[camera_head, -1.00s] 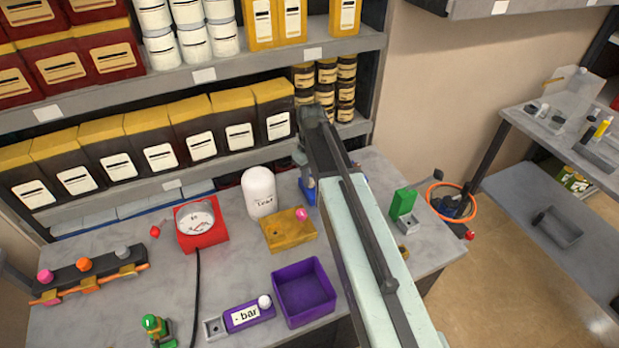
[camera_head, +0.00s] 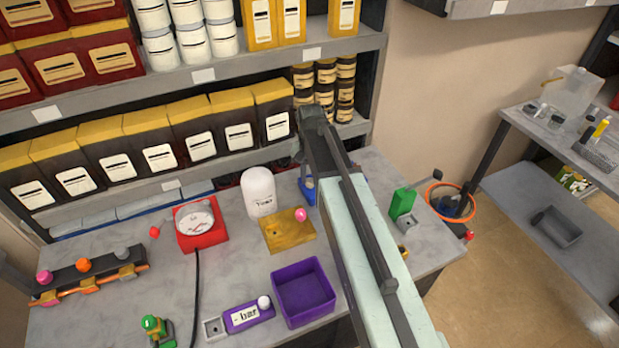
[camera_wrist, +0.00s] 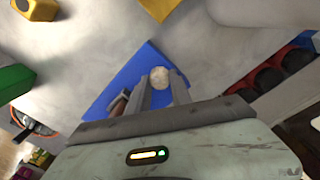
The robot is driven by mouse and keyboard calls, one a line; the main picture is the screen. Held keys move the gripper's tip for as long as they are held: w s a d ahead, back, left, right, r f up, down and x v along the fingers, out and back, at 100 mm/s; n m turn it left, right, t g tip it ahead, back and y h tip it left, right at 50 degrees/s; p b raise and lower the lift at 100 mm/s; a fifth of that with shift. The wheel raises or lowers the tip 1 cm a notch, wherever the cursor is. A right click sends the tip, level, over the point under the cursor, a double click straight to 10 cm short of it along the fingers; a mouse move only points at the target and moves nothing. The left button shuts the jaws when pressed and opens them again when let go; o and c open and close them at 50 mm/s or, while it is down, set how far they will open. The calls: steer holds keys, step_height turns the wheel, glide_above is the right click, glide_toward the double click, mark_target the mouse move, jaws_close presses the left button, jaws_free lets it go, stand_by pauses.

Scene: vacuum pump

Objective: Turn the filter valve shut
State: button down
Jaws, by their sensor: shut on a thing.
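A blue base plate (camera_wrist: 138,68) with a pale round knob (camera_wrist: 159,77) fills the middle of the wrist view. My gripper (camera_wrist: 161,86) is over the plate with a finger on either side of the knob, shut on it. In the head view the blue base (camera_head: 308,190) shows only in part, at the back of the bench beside my arm; its knob and my fingers are mostly hidden there. No readable label shows on the blue piece, so I cannot confirm by name that it is the filter valve.
A white canister (camera_head: 258,192), a yellow board with a pink knob (camera_head: 288,238) and a red gauge (camera_head: 200,225) stand left of my arm. A purple bin (camera_head: 303,292) is nearer. A green block (camera_head: 402,203) stands to the right. Shelves with boxes rise behind.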

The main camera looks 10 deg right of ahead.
mark_target(310, 180)
steer(key=shift+s+m, duration=0.1)
steer(key=shift+m, duration=0.5)
steer(key=c, duration=1.2)
jaws_free()
steer(key=shift+o, duration=0.2)
steer(key=shift+r, duration=0.1)
step_height(310, 180, up, 8)
steer(key=p, duration=0.8)
steer(key=shift+f, duration=0.2)
